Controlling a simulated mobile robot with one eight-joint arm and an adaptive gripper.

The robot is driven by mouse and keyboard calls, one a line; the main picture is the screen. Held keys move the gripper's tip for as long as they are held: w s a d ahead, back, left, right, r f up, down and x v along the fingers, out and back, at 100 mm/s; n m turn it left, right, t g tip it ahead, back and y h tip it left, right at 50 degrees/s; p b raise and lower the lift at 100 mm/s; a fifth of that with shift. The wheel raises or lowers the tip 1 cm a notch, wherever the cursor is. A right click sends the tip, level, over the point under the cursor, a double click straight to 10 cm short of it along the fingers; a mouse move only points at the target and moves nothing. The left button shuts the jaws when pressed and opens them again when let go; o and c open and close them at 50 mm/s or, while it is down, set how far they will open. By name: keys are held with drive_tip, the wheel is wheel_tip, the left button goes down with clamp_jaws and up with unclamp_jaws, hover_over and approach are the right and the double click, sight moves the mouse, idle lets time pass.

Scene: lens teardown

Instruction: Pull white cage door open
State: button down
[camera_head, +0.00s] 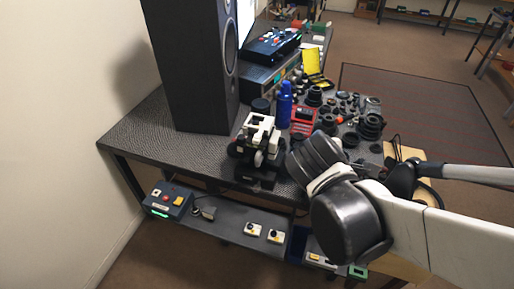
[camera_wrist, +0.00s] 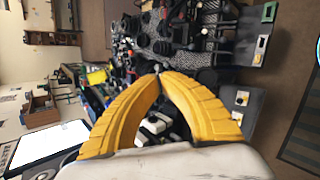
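A small white and black device (camera_head: 258,136) stands on the near part of the dark table, left of my arm in the head view. It has white block-like parts on top and a dark base. I cannot make out a cage door on it for certain. My gripper (camera_wrist: 158,74) shows in the wrist view as two yellow fingers curving together, their tips about touching, with nothing visible held between them. White and black parts (camera_wrist: 153,127) show through the gap between the fingers, beyond them. In the head view my arm hides the fingers.
A tall black speaker (camera_head: 198,65) stands behind the device. A blue bottle (camera_head: 284,104), a red case (camera_head: 303,121) and several black lens parts (camera_head: 370,126) crowd the table to the right. A lower shelf (camera_head: 228,226) holds button boxes. The table's left end is clear.

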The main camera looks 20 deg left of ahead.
drive_tip(key=w+a+f+n+t, duration=0.2)
drive_tip(key=a+n, duration=0.5)
drive_tip(key=a, duration=0.3)
drive_tip(key=n+t+y+b, duration=0.2)
drive_tip(key=n+t, duration=0.1)
drive_tip(key=n, duration=0.6)
approach(262, 129)
drive_tip(key=s+a+f, duration=0.1)
drive_tip(key=s+f, duration=0.3)
drive_tip(key=s, duration=0.2)
drive_tip(key=b+x, duration=0.2)
drive_tip(key=x, duration=0.8)
drive_tip(key=shift+r, duration=0.4)
drive_tip(key=shift+w+r, duration=0.1)
